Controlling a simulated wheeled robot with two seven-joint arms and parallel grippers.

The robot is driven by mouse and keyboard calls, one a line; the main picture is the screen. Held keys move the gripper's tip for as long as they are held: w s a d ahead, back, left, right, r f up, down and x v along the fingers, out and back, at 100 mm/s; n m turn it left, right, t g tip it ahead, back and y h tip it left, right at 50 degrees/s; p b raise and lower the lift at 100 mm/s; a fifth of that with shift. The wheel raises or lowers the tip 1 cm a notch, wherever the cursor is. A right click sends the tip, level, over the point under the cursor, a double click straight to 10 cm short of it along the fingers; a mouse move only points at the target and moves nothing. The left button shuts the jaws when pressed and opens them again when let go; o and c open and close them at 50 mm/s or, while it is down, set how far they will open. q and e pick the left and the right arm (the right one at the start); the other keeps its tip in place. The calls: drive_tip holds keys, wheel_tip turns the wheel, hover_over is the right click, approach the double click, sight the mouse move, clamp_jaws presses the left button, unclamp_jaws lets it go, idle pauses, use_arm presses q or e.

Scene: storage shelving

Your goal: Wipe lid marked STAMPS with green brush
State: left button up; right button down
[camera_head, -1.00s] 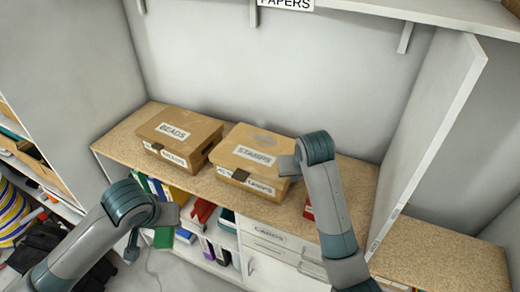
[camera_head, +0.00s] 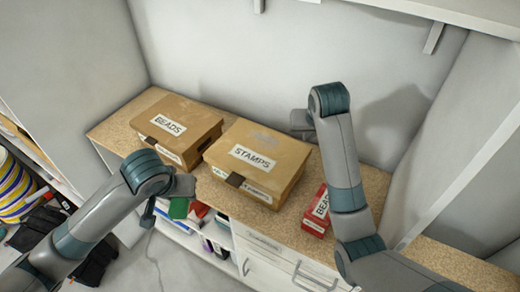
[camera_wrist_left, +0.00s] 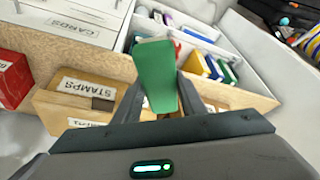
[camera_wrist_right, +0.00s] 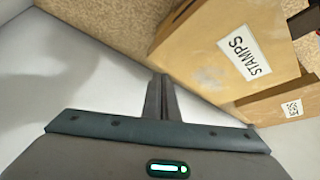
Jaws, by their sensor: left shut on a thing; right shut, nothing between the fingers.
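The cardboard box with the lid marked STAMPS (camera_head: 268,163) stands closed on the shelf. A greyish smudge (camera_wrist_right: 208,78) shows on its lid in the right wrist view. My left gripper (camera_wrist_left: 158,95) is shut on the green brush (camera_wrist_left: 155,68), of which a flat green part shows. In the head view the brush (camera_head: 179,208) hangs in front of the boxes, apart from the lid. My right gripper (camera_wrist_right: 160,82) is shut and empty. In the head view it is near the STAMPS box's back right corner (camera_head: 298,122).
A similar box marked BEADS (camera_head: 180,128) stands left of the STAMPS box. A red box (camera_head: 318,213) is at the right on the shelf. Binders and a cabinet marked CARDS (camera_wrist_left: 65,22) are below. The right wall panel (camera_head: 465,165) bounds the space.

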sight(304, 151)
drive_tip(key=shift+s+a+r, duration=0.1)
drive_tip(key=shift+s, duration=0.05)
drive_tip(key=shift+f, duration=2.6)
drive_tip(key=shift+f, duration=0.25)
idle(0.4)
drive_tip(key=shift+r, duration=0.1)
drive_tip(key=shift+r, duration=2.95)
drive_tip(key=shift+r, duration=0.1)
